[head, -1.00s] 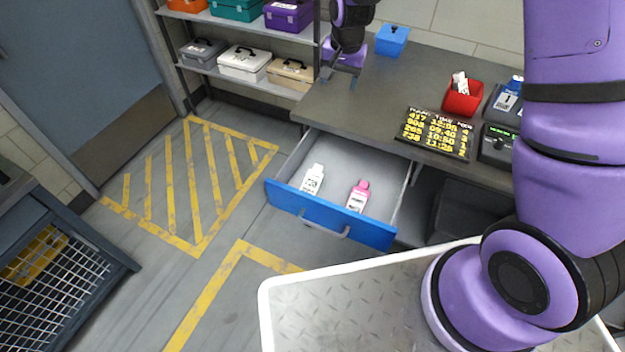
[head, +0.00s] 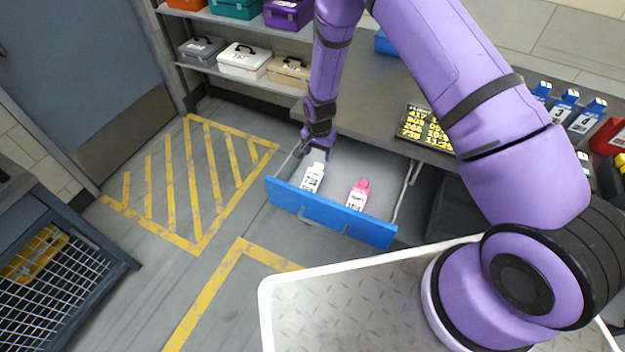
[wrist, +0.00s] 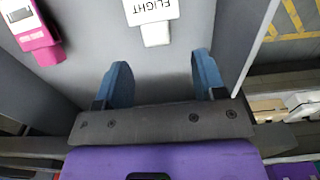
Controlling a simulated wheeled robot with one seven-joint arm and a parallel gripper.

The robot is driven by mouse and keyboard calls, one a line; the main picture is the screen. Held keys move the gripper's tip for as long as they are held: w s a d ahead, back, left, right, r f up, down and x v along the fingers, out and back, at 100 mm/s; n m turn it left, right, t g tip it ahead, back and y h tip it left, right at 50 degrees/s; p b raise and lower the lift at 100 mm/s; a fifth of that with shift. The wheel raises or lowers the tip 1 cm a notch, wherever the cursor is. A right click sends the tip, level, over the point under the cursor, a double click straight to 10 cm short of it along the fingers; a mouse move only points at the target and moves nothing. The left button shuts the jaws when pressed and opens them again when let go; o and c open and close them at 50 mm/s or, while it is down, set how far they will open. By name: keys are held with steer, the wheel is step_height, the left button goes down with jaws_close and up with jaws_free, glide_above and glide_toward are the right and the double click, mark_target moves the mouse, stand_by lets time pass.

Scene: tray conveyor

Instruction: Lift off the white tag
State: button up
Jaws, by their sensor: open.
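The white tag (head: 313,178), shaped like a small bottle with dark print, lies in the left part of the open drawer (head: 372,155). In the wrist view the white tag (wrist: 155,32) shows its narrow end and the printed word FLIGHT, ahead of the gap between my fingers. A pink tag (head: 358,195) lies to its right in the drawer; it also shows in the wrist view (wrist: 42,40). My gripper (head: 314,153) is open and empty at the white tag's far end, pointing down. In the wrist view my gripper's blue fingers (wrist: 162,80) stand apart, not touching the tag.
The drawer's blue front (head: 330,212) and side walls surround the tags. The grey counter (head: 370,100) is above and behind, with a black board of yellow text (head: 425,127). A shelf with cases (head: 245,61) stands behind left. The drawer floor behind the tags is bare.

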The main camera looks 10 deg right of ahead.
mark_target(319, 167)
steer(key=shift+s+d+f, duration=0.1)
steer(key=shift+f, duration=3.7)
steer(key=shift+c, duration=0.5)
steer(key=c, duration=0.9)
